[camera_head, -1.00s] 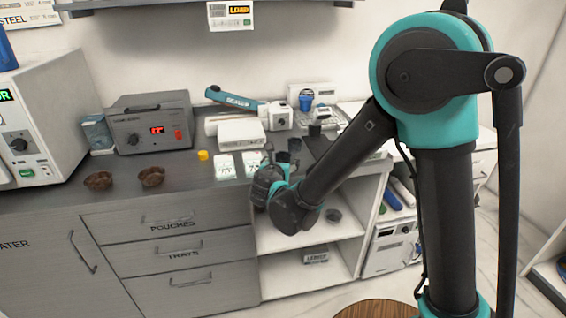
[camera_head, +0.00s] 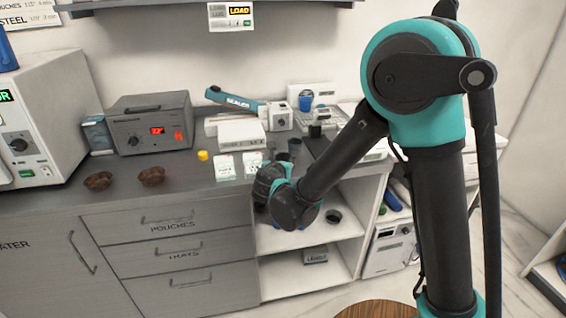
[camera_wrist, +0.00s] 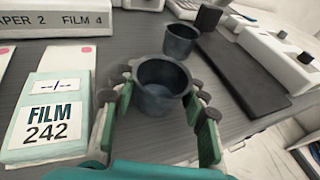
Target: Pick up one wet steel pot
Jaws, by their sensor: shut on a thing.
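A small dark steel pot (camera_wrist: 160,88) stands upright between the fingers of my gripper (camera_wrist: 161,92) in the wrist view. The green-padded fingers are shut on it from its left and right sides. Its open mouth faces up, and I cannot tell whether it is wet. A second similar pot (camera_wrist: 180,40) stands just behind it, apart from the gripper. In the head view my gripper (camera_head: 272,172) is at the counter's front edge, and my arm hides most of the held pot. The second pot (camera_head: 294,147) shows behind it.
A packet marked FILM 242 (camera_wrist: 45,118) lies left of the gripper. A dark flat slab (camera_wrist: 243,75) lies to the right. Brown bowls (camera_head: 151,176) are far left on the counter (camera_head: 60,205). Open shelves (camera_head: 310,270) lie below.

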